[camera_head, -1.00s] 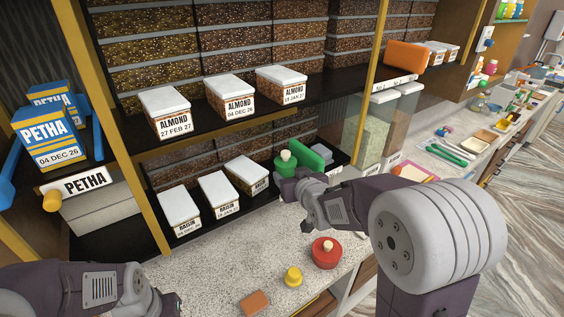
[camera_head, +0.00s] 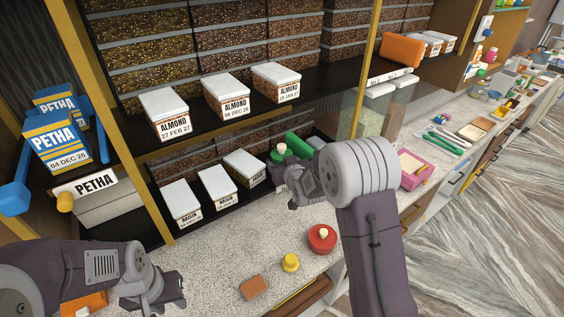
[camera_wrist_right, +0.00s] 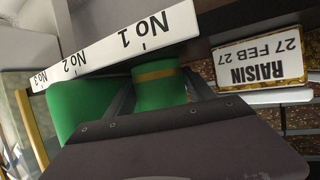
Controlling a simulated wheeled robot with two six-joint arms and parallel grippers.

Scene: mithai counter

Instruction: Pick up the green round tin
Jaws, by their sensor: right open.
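The green round tin (camera_head: 281,151), with a cream knob on its lid, stands on the lower shelf beside a row of white-lidded raisin boxes. My right gripper (camera_head: 287,170) is at the shelf front, close to the tin, and partly hides it. In the right wrist view the tin (camera_wrist_right: 160,86) shows a gold band and lies between the two open fingers (camera_wrist_right: 160,100); I cannot tell whether they touch it. My left gripper (camera_head: 170,292) hangs over the counter at the lower left, away from the tin; its finger gap is unclear.
The numbered shelf strip (camera_wrist_right: 120,40) runs close to the right fingers.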

